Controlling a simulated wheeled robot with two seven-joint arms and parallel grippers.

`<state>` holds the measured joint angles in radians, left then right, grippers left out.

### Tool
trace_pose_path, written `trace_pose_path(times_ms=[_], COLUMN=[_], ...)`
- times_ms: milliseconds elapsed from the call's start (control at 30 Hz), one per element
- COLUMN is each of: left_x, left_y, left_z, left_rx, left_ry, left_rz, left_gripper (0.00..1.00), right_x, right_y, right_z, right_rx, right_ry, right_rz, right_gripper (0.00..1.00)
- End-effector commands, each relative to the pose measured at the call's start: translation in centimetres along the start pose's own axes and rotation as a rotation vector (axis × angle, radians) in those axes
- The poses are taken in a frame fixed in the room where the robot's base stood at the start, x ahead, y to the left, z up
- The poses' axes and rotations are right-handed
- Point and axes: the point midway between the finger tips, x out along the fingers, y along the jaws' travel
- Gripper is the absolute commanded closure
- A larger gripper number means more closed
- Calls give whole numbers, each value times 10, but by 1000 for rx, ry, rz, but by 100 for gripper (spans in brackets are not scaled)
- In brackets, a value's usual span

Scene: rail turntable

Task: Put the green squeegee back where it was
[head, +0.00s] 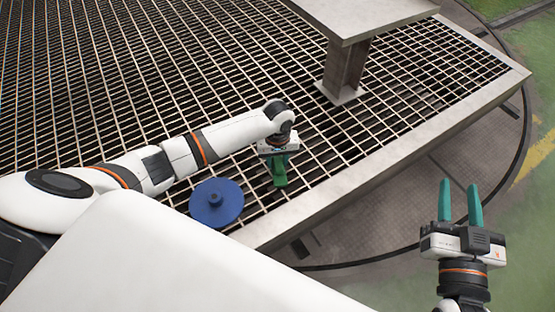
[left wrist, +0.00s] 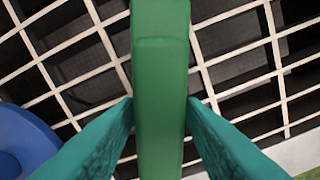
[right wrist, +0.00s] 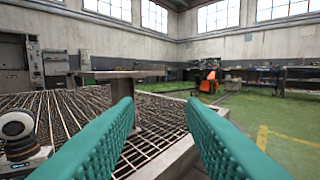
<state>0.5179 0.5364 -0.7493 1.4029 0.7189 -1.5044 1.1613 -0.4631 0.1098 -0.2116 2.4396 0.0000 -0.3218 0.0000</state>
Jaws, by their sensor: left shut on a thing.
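The green squeegee (head: 280,176) is in my left gripper (head: 279,160), over the metal grating close to its front edge. In the left wrist view the squeegee's green body (left wrist: 161,90) runs lengthwise between the two teal fingers, which press on it from both sides. Its far end runs out of that view, and I cannot tell whether it touches the grating. My right gripper (head: 460,205) is open and empty, beyond the platform's edge at the right; its spread fingers also show in the right wrist view (right wrist: 165,130).
A blue round disc with a knob (head: 216,203) lies on the grating (head: 120,90) just left of the squeegee. A grey metal table on a post (head: 345,65) stands at the back right. A pale metal rim (head: 400,160) borders the grating. Green floor lies beyond.

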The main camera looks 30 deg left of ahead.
Motion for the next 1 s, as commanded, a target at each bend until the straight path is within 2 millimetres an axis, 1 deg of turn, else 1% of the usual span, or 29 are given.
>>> trace_pose_path(times_ms=[233, 267, 300, 367, 400, 700, 767, 867, 1000], left_x=[2, 2, 2, 2, 2, 1, -2, -10, -27], left_y=[0, 0, 0, 0, 0, 0, 0, 0, 0], left_z=[0, 0, 0, 0, 0, 0, 0, 0, 0], left_rx=[-1, 0, 0, 0, 0, 0, 0, 0, 0], left_ry=[1, 1, 0, 0, 0, -1, -1, -1, -1], left_rz=[-1, -1, -1, -1, -1, 0, 0, 0, -1], left_gripper=[82, 61, 54, 45, 42, 42, 42, 42, 42], right_x=[0, 0, 0, 0, 0, 0, 0, -2, -10], right_y=[0, 0, 0, 0, 0, 0, 0, -2, -6], right_z=[-2, -3, -4, -3, -3, -3, 0, -11, -33], right_rx=[0, 0, 0, 0, 0, 0, 0, -2, -4], right_ry=[20, 24, 24, 24, 23, 20, 3, 82, 239], right_rz=[-1, -1, -1, -1, -1, -1, -1, -5, -15], right_gripper=[64, 64, 64, 64, 64, 64, 64, 64, 64])
